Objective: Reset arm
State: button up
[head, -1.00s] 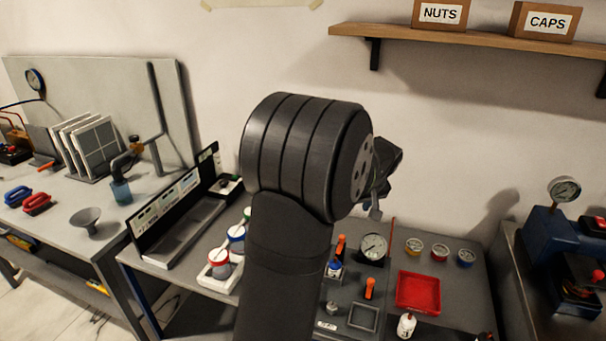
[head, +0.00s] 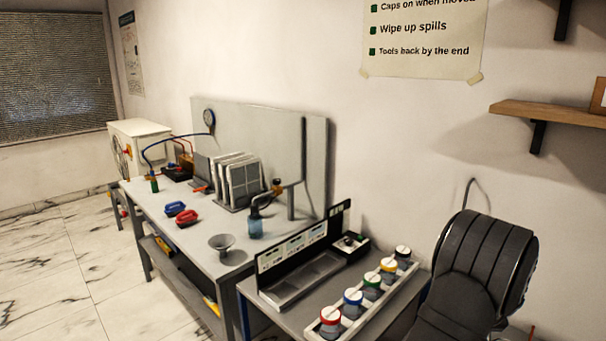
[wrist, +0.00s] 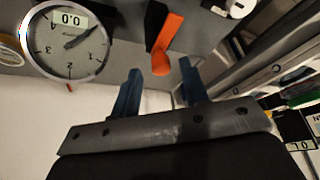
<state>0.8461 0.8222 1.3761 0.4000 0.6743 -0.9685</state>
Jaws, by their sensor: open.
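My gripper (wrist: 159,70) shows in the wrist view with its two blue fingers apart and nothing held between them. An orange-handled part (wrist: 168,35) lies beyond the fingertips, and I cannot tell its distance from them. A round dial gauge (wrist: 68,42) with a tag reading 0.0 shows upside down at the upper left of the wrist view. In the head view my dark arm (head: 480,265) rises at the lower right. The gripper is out of sight there.
A tray of several colour-capped jars (head: 352,298) stands left of my arm. A wooden shelf (head: 550,112) is on the wall above.

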jog(key=shift+w+f, duration=0.1)
jog(key=shift+f, duration=0.15)
jog(key=shift+a, duration=0.1)
jog(key=shift+r, duration=0.1)
